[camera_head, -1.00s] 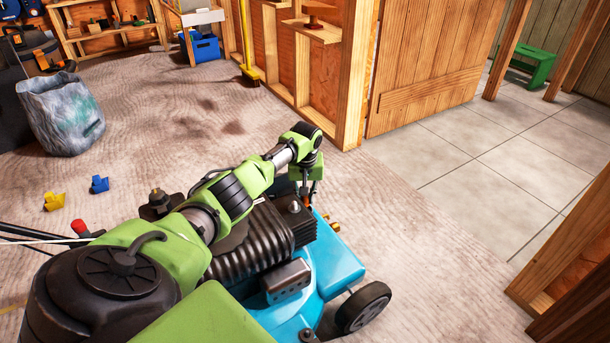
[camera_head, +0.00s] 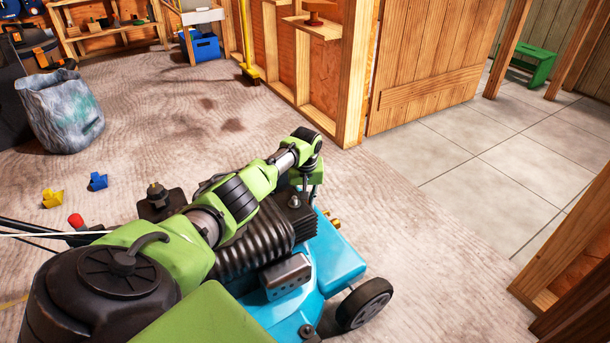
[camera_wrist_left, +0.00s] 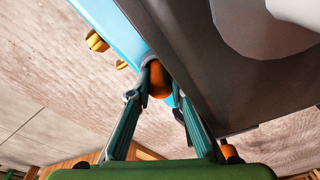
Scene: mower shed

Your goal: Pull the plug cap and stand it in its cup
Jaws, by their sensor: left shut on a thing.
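My left gripper (camera_wrist_left: 164,84) is shut on an orange rounded piece (camera_wrist_left: 159,80), which I take to be the plug cap, in the left wrist view. Its fingers come down beside a dark block of the mower. In the head view the left gripper (camera_head: 311,193) is at the front end of the blue mower (camera_head: 337,250), beside the black finned engine (camera_head: 255,241). The held piece cannot be made out there. Whether it is still seated on the engine is hidden. I cannot make out the cup. My right gripper is not in view.
Brass-coloured fittings (camera_head: 334,219) stick out at the mower's front. A grey bag (camera_head: 60,115), a yellow piece (camera_head: 52,198) and a blue piece (camera_head: 98,181) are on the carpet at the left.

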